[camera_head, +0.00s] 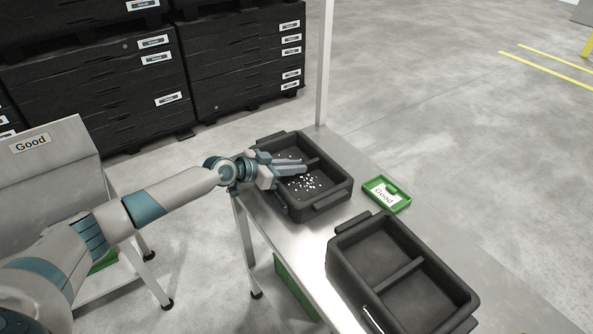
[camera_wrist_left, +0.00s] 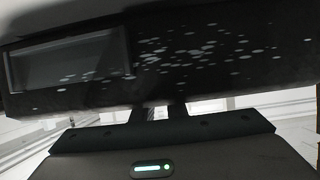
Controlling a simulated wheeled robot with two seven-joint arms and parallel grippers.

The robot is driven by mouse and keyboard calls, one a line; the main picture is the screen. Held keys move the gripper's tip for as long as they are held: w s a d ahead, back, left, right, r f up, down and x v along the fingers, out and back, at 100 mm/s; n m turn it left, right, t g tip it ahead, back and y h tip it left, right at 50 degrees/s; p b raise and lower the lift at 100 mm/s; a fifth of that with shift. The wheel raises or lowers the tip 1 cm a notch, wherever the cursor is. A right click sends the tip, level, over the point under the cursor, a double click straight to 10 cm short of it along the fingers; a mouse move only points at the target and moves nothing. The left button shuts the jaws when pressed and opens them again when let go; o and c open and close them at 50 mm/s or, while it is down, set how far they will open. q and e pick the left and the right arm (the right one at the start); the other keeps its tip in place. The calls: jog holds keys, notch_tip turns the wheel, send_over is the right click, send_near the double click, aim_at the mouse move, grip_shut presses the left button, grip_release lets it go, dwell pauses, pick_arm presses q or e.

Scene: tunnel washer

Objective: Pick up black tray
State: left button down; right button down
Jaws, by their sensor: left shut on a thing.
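A black tray (camera_head: 322,205) with a divider stands on the metal table. Small white pieces (camera_head: 304,182) lie scattered in it. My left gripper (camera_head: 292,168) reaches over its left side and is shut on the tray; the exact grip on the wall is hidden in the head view. In the left wrist view the dark tray (camera_wrist_left: 200,75) with white specks fills the upper part, just beyond the gripper (camera_wrist_left: 160,112). A second black tray (camera_head: 345,278), two compartments and empty, stands nearer on the table. My right gripper is not in view.
A small green tray with a "Good" card (camera_head: 386,194) lies right of the trays. A metal bin labelled "Good" (camera_head: 40,160) stands at left. Stacked black crates (camera_head: 100,85) stand behind. A white post (camera_head: 325,60) rises at the table's far end.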

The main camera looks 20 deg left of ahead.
pick_arm(q)
jog(key=shift+r, duration=0.15)
jog(key=shift+r, duration=0.45)
jog(key=r, duration=0.1)
jog(key=r+b, duration=0.1)
jog(key=r, duration=0.1)
jog(key=shift+s+d+r, duration=0.1)
jog(key=shift+s+d, duration=0.05)
jog(key=shift+d, duration=0.1)
jog(key=s+d+r+b, duration=0.3)
jog(key=s+d+r, duration=0.2)
jog(key=d, duration=0.4)
jog(key=shift+s+d+r, duration=0.2)
jog(key=shift+s+r, duration=0.2)
jog(key=shift+r, duration=0.5)
jog(key=shift+s+d+f+n+t, duration=0.3)
jog(key=shift+s+d, duration=0.2)
jog(key=shift+s, duration=0.2)
jog(key=s+a+r+n+t+y+b, duration=0.2)
jog(key=s+a+r+n+y, duration=0.1)
jog(key=s+a+n+y, duration=0.4)
jog(key=shift+s+a+t+y, duration=0.3)
jog(key=shift+t+y, duration=0.1)
jog(key=shift+y, duration=0.4)
